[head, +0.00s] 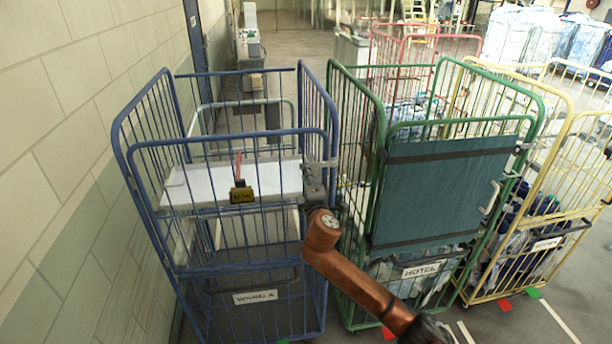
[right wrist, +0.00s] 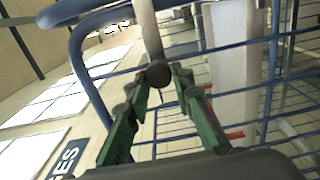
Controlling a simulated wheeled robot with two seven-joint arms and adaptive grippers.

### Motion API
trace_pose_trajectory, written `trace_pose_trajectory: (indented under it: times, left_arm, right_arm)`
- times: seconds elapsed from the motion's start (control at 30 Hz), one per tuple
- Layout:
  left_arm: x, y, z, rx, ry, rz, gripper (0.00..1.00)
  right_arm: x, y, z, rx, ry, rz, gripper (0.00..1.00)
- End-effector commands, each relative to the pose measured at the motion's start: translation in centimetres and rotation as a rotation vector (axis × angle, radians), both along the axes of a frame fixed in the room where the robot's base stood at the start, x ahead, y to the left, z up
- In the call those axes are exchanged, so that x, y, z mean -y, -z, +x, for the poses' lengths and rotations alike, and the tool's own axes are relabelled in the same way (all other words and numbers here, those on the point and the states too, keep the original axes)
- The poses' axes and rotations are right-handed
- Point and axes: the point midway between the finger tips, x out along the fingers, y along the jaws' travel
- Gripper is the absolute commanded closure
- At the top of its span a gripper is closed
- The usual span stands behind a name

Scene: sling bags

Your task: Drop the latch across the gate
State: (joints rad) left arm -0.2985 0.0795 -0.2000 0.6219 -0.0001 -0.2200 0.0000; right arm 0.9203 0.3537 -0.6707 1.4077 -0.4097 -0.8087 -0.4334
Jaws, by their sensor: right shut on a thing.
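The blue roll cage (head: 118,135) stands at the left, its barred front gate (head: 230,137) facing me and looking closed. The latch (head: 322,163), a grey metal piece, sits at the gate's upper right corner; my gripper partly hides it. In the right wrist view the latch shows as a pale bar (right wrist: 149,28) with a dark rounded end. My right gripper (head: 316,186) is at this corner. Its green fingers (right wrist: 160,80) are closed around the bar's dark end. Whether the latch lies across the gate I cannot tell. My left gripper is out of view.
A green cage (head: 381,200) with a teal panel (head: 440,190) stands close at the right. A yellow cage (head: 570,215) is beyond it. A block wall (head: 60,130) borders the left.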

Motion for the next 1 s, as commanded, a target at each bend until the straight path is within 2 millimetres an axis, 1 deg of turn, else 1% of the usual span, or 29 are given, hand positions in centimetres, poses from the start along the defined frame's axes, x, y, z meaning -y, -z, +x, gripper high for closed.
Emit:
trace_pose_trajectory:
  times: [0.17, 0.2, 0.43, 0.77, 0.87, 1.0]
  left_arm:
    - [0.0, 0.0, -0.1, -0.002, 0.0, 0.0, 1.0]
    - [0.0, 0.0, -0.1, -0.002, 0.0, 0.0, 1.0]
    - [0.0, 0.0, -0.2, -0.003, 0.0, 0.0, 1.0]
    - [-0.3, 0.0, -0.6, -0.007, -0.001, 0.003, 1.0]
    - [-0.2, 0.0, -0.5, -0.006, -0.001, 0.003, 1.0]
    - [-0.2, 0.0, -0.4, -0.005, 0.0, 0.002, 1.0]
  right_arm:
    - [0.0, 0.2, 0.0, -0.002, 0.001, -0.003, 1.0]
    - [0.0, 0.2, 0.0, -0.003, 0.001, -0.002, 0.77]
    - [0.1, 0.2, 0.0, -0.003, 0.001, -0.001, 0.61]
    - [0.1, 0.2, -0.2, -0.003, 0.001, 0.0, 0.61]
    - [0.1, 0.2, -1.0, -0.003, 0.0, 0.001, 0.61]
    - [0.4, 0.2, -3.1, -0.002, -0.001, 0.002, 0.61]
